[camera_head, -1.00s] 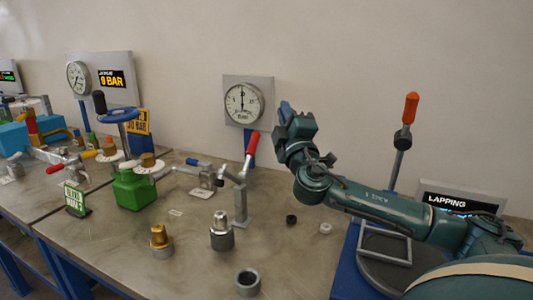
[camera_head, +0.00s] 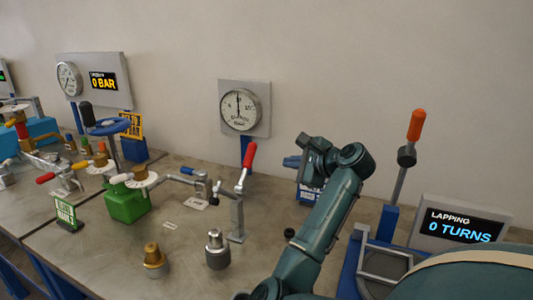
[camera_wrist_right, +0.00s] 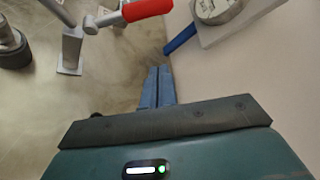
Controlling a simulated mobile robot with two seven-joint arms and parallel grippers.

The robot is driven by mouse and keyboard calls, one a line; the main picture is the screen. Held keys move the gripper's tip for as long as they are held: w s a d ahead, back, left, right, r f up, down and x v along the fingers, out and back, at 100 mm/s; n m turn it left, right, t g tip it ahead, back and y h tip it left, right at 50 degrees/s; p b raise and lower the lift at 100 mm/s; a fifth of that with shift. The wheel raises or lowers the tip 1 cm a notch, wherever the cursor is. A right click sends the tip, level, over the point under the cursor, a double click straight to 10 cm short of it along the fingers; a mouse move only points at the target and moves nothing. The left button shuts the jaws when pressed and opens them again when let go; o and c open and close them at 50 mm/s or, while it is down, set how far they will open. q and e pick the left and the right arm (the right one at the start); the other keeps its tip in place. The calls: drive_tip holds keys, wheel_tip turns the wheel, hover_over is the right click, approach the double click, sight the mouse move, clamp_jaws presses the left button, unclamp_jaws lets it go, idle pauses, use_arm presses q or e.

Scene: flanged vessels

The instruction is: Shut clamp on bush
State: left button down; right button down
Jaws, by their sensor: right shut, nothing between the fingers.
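A toggle clamp with a red handle (camera_head: 249,157) stands on a grey post (camera_head: 237,217), its handle tilted upward. The handle (camera_wrist_right: 146,9) and post (camera_wrist_right: 72,48) also show in the right wrist view. A brass bush (camera_head: 153,254) and a steel bush (camera_head: 217,247) stand in front of it on the bench, apart from the post. My right gripper (camera_head: 291,162) is to the right of the red handle, clear of it. In the right wrist view its blue fingers (camera_wrist_right: 158,76) are together and empty. My left gripper is out of view.
A green vessel (camera_head: 127,204) with more clamps stands to the left. A gauge (camera_head: 240,109) hangs on a panel behind. The lapping stand with an orange-handled lever (camera_head: 416,125) is at the right.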

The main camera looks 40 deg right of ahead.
sight(247, 165)
use_arm(q)
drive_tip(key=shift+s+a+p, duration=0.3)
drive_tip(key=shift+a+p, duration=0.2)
drive_tip(key=shift+p, duration=0.35)
use_arm(e)
drive_tip(key=w+a+f, duration=0.1)
drive_tip(key=w+a, duration=0.2)
drive_tip(key=w, duration=0.5)
drive_tip(key=shift+w+a, duration=0.15)
drive_tip(key=shift+w, duration=0.1)
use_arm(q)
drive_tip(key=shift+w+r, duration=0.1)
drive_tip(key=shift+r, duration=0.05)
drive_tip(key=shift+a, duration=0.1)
use_arm(e)
drive_tip(key=shift+r, duration=0.1)
